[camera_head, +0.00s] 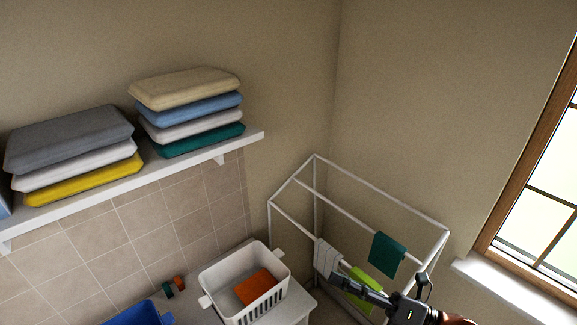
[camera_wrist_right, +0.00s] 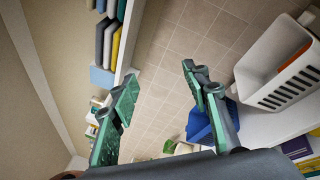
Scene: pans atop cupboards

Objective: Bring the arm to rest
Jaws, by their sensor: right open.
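My right arm comes in from the bottom right of the head view, and its dark gripper (camera_head: 338,281) is raised in front of the drying rack. In the right wrist view its two greenish fingers are spread apart with a clear gap between them (camera_wrist_right: 157,84). Nothing is held between them; tiled wall shows through the gap. The gripper overlaps a lime green cloth (camera_head: 366,283) in the head view; I cannot tell how far apart they are. My left gripper is in neither view.
A white drying rack (camera_head: 377,189) holds a dark green cloth (camera_head: 387,254) and a whitish cloth (camera_head: 327,257). A white basket (camera_head: 236,303) with an orange cloth (camera_head: 256,287) stands left of the gripper. A blue bin (camera_head: 140,314) is further left. A wall shelf (camera_head: 196,167) holds folded stacks.

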